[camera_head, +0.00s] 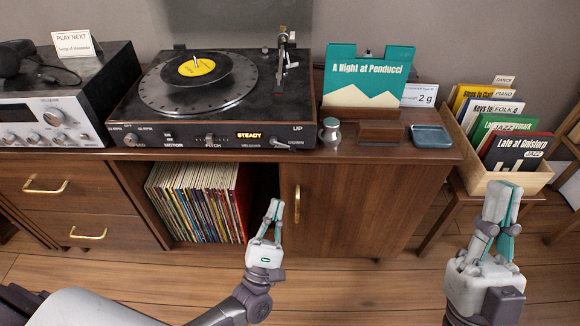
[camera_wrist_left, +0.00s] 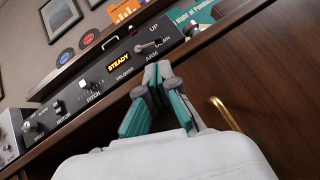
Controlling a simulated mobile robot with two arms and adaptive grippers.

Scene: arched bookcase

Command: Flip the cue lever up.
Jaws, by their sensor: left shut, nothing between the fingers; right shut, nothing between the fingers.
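The turntable (camera_head: 215,90) stands on the wooden cabinet, with an amber "STEADY" display on its front. The cue lever (camera_head: 280,144) is a small silver lever at the right end of the front panel, by the labels "UP" and "DOWN". In the left wrist view the lever (camera_wrist_left: 146,47) lies over toward "DOWN". My left gripper (camera_head: 274,206) is shut and empty, in front of the cabinet and below the lever, apart from it. Its fingertips (camera_wrist_left: 158,68) point toward the panel. My right gripper (camera_head: 505,190) is shut and empty at the right, near the record crate.
A teal record sleeve (camera_head: 348,71) stands behind a metal weight (camera_head: 330,130) and a blue tray (camera_head: 431,136). A silver amplifier (camera_head: 50,118) is at the left. The cabinet's brass door handle (camera_head: 297,204) sticks out near my left gripper. A record crate (camera_head: 520,180) is at the right.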

